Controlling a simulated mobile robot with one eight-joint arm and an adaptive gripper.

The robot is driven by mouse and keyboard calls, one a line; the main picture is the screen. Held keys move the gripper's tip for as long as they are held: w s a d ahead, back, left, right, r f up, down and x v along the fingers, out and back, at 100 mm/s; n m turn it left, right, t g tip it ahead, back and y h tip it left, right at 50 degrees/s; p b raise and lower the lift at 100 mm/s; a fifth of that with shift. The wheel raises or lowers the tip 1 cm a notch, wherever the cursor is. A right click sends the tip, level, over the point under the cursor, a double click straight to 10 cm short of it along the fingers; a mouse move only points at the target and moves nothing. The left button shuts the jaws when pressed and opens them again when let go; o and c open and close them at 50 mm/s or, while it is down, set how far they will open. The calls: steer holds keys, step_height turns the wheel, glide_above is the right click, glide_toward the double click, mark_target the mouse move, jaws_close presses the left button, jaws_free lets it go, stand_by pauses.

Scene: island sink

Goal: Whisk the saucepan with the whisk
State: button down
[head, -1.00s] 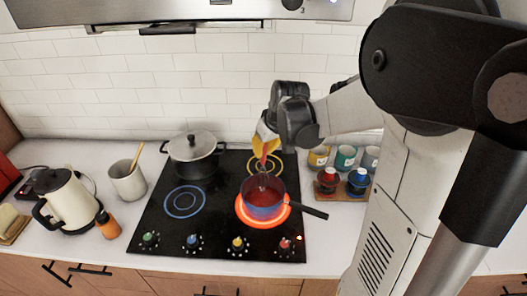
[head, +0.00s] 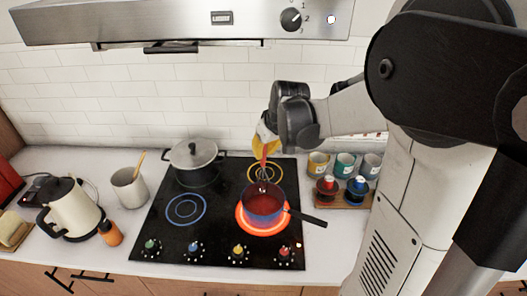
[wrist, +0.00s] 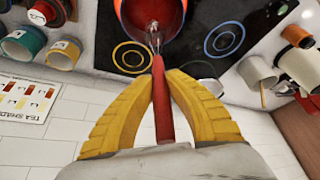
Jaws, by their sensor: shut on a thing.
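The saucepan (head: 264,207) holds red contents and sits on the glowing red front-right burner, its black handle pointing right. It also shows at the top of the wrist view (wrist: 182,22). My gripper (head: 265,150) is above the pan's back side, its yellow fingers shut on the red handle of the whisk (wrist: 163,100). The whisk points down, and its metal wire end is at the pan in both views. How deep the wires reach into the contents is hard to tell.
A lidded pot (head: 194,160) stands on the back-left burner. A rack with several jars (head: 343,190) is right of the cooktop (head: 165,240). A cream kettle (head: 72,208), an orange bottle (head: 110,232) and a utensil crock (head: 129,187) stand left. The range hood (head: 180,22) hangs above.

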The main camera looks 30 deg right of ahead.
steer(key=shift+r+p, duration=1.85)
steer(key=shift+r, duration=0.65)
